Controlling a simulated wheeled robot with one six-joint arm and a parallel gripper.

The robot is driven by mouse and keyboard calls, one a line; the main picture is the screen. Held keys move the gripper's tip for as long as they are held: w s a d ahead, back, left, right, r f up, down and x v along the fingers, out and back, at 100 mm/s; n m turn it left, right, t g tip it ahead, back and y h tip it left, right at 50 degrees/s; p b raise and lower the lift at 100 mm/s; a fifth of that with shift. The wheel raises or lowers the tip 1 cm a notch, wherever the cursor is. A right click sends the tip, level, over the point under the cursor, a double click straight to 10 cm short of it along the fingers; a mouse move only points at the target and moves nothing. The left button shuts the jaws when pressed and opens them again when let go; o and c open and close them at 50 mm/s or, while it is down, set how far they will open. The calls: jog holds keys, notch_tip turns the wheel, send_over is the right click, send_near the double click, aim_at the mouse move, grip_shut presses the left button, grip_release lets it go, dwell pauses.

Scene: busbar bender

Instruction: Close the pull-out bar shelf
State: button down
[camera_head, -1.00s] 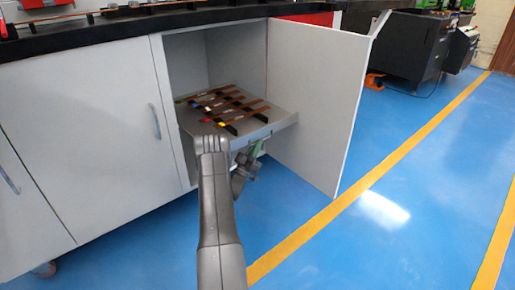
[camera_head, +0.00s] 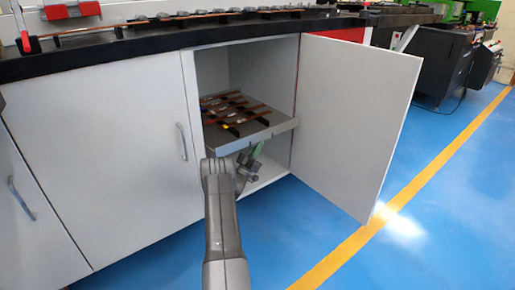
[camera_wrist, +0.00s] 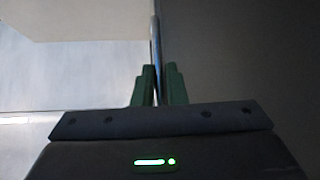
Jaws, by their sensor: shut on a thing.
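The pull-out bar shelf (camera_head: 258,133) is a grey tray inside the open cabinet, with several copper-coloured bars (camera_head: 235,110) on black supports. Its front still stands slightly out of the cabinet opening. My gripper (camera_head: 257,151) is at the shelf's front, just under the front edge, partly hidden by my arm. In the wrist view, the green fingers (camera_wrist: 157,88) are closed around a thin upright grey strip, which looks like the shelf's handle (camera_wrist: 156,45). The handle itself is not clear in the head view.
The white cabinet door (camera_head: 352,120) stands wide open to the right of the shelf. A closed door (camera_head: 150,140) is on the left. A black worktop (camera_head: 160,45) runs above. Blue floor (camera_head: 310,215) is clear in front.

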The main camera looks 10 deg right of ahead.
jog(key=shift+w+a, duration=0.2)
jog(key=shift+w, duration=0.1)
jog(key=c, duration=1.5)
grip_release()
jog(key=shift+p+v, duration=1.45)
jog(key=shift+v, duration=5.5)
jog(key=shift+c, duration=0.5)
